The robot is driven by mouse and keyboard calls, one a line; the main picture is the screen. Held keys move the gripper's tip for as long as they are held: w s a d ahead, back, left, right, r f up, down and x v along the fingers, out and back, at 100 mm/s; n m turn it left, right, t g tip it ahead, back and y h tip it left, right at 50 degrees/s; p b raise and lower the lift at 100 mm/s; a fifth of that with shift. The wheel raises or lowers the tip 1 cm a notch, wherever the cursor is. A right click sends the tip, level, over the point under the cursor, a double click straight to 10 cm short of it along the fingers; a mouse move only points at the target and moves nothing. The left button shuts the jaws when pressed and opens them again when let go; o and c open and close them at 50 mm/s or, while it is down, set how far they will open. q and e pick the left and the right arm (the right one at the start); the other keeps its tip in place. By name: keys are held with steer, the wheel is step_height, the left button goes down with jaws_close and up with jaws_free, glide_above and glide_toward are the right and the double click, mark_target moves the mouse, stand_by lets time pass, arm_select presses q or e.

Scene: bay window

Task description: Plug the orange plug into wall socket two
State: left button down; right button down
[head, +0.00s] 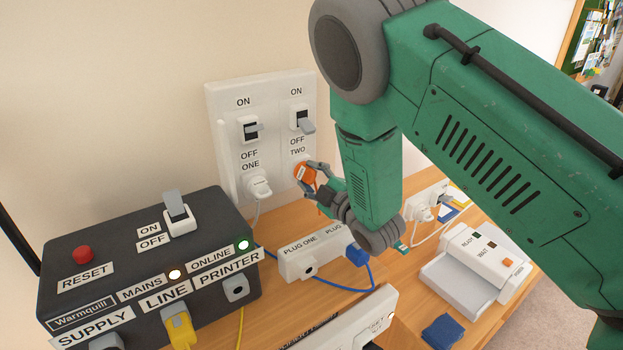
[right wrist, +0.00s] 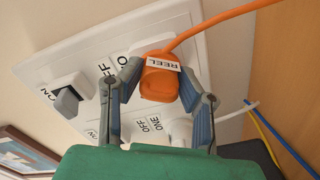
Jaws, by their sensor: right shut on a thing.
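The orange plug (head: 302,176) is at socket two of the white wall plate (head: 222,100), just below the TWO label. It also shows in the right wrist view (right wrist: 158,86), with a REEL label and an orange cable (right wrist: 225,20). My right gripper (head: 312,172) is shut on it, with one finger on each side in the right wrist view (right wrist: 160,84). The plug covers the socket face, and I cannot tell how far it is seated. A white plug (head: 258,187) sits in socket one. My left gripper is not in view.
A dark control box (head: 150,240) stands on the wooden desk at left. A white plug strip (head: 305,258) with a blue plug (head: 357,256) lies below the plate. A white printer (head: 478,262) stands at right. Switch two's lever (head: 306,126) is above the orange plug.

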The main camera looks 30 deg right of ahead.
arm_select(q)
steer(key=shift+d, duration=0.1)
arm_select(e)
steer(key=shift+w, duration=0.1)
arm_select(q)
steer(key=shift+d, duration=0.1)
arm_select(e)
steer(key=c, duration=1)
jaws_free()
steer(key=shift+d, duration=0.2)
steer(key=shift+c, duration=0.2)
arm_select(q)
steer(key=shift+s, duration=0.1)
arm_select(e)
steer(key=shift+a, duration=0.1)
steer(key=shift+s, duration=0.2)
steer(key=s, duration=0.3)
steer(key=s+d, duration=0.1)
steer(key=s, duration=0.6)
steer(key=shift+s+d+f, duration=0.1)
steer(key=shift+s+d, duration=0.05)
steer(key=shift+d, duration=0.15)
steer(key=shift+s, duration=0.5)
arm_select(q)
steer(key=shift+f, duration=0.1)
arm_select(e)
steer(key=shift+s, duration=0.1)
